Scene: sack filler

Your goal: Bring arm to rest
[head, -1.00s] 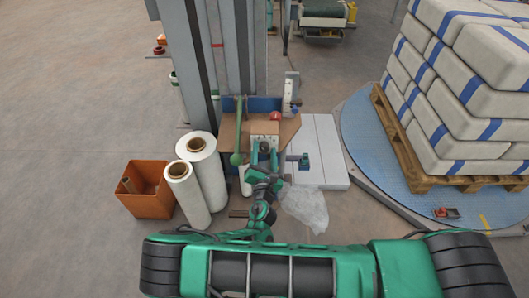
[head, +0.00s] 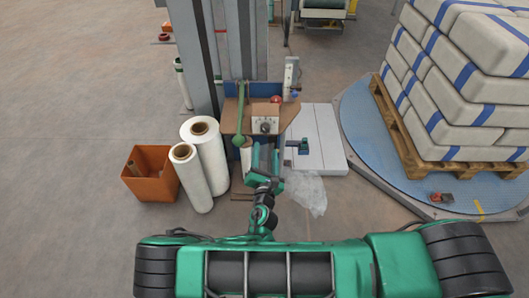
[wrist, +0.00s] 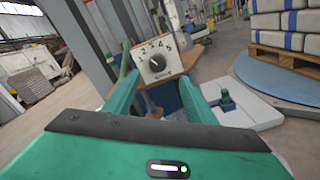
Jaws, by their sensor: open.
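My arm reaches forward from my green base in the head view. My gripper (head: 264,150) is in front of the dial box (head: 265,117), a pale box with a dark knob on a brown bench. In the wrist view the green fingers of my gripper (wrist: 160,88) are spread apart with nothing held between them. The dial box (wrist: 153,62) shows beyond them, apart from the fingers. Its face has numbers around the dark knob (wrist: 156,60).
White rolls (head: 205,160) and an orange bin (head: 151,174) stand at left. A green lever (head: 240,118) stands beside the dial box. At right, a blue turntable (head: 366,130) bears a pallet of stacked sacks (head: 450,90). Clear film (head: 308,193) lies on the floor.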

